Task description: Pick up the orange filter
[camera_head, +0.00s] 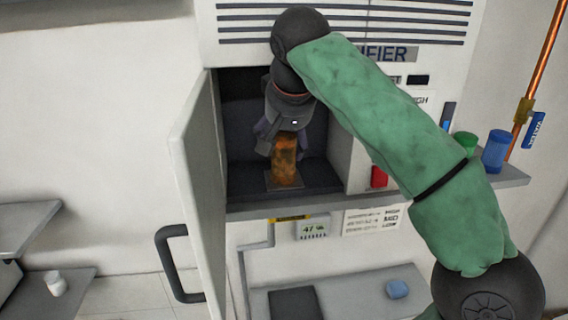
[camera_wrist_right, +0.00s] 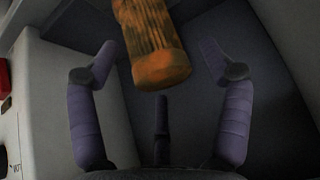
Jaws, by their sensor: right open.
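The orange filter (camera_head: 285,160) is a ribbed, mottled orange-brown cylinder. It stands upright on a small plate (camera_head: 283,184) inside the dark open compartment of the white purifier. My right gripper (camera_head: 278,138) is inside the compartment, just above and around the filter's upper left in the head view. In the right wrist view the filter (camera_wrist_right: 150,45) is at the top centre, and the purple fingers of the gripper (camera_wrist_right: 160,90) are spread apart on both sides, with a third finger below. I see no finger closed on the filter. My left gripper is not in view.
The compartment door (camera_head: 198,190) hangs open at the left, with a dark handle (camera_head: 178,265). A grey ledge (camera_head: 380,195) runs below the opening. Green (camera_head: 465,145) and blue (camera_head: 496,150) containers stand at the right. A blue item (camera_head: 397,288) lies on a lower shelf.

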